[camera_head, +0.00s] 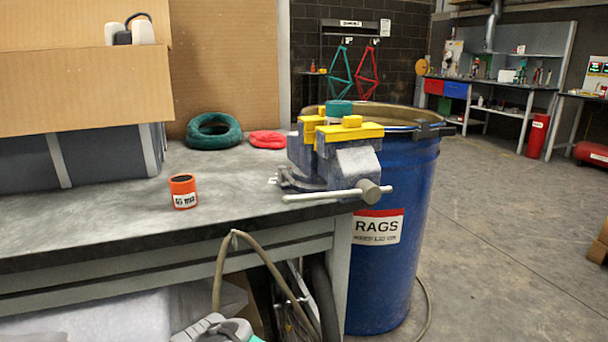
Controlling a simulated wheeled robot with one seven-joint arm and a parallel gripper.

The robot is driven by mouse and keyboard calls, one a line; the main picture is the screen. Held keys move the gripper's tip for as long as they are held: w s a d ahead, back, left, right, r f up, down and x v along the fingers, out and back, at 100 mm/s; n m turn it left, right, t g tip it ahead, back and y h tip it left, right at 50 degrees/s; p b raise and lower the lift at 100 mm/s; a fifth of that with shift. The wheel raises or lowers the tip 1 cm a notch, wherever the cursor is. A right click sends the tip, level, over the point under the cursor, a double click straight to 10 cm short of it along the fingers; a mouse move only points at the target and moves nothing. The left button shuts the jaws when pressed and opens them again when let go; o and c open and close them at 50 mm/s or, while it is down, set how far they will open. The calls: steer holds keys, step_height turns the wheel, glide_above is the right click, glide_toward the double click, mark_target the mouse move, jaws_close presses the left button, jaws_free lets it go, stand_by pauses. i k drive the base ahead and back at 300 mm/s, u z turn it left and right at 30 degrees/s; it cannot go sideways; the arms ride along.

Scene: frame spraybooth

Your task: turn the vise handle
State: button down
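The vise (345,160) is bolted at the right front corner of the workbench (120,215). It has a grey body and yellow jaw pads. Its handle (325,196) is a pale metal bar through a round screw head at the front. The bar lies nearly level, with its long side reaching left and a short end to the right. A teal round piece (339,107) shows at the jaws; I cannot tell whether it is clamped. Nothing visible touches the handle.
A blue rags drum (405,230) stands close behind and right of the vise. A hose (262,250) hangs in front. Floor at right is open.

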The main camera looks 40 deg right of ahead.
mark_target(370, 192)
steer(key=k, duration=1.25)
steer(key=u, duration=0.55)
steer(key=i, duration=1.6)
steer(key=z, duration=0.55)
